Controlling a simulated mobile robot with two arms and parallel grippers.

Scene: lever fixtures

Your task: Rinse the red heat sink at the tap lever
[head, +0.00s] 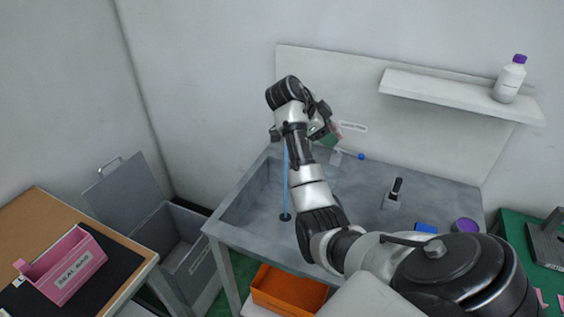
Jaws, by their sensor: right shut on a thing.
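My right arm reaches up across the grey sink counter (250,237), and its gripper (322,121) is at the back, above the basin. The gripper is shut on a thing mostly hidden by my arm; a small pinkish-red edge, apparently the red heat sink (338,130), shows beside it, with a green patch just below. A thin blue stream (286,185) falls to a dark drain in the basin; its upper end is behind my arm. A lever with a blue knob (361,157) stands by a small label plate at the back. My left gripper is out of view.
A second lever with a black handle (397,187) stands on the counter, with a blue block (427,228) and a purple round thing (464,226) nearby. A shelf (440,90) holds a bottle (509,79). An orange bin (288,291) is below; a pink bin (63,264) is left.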

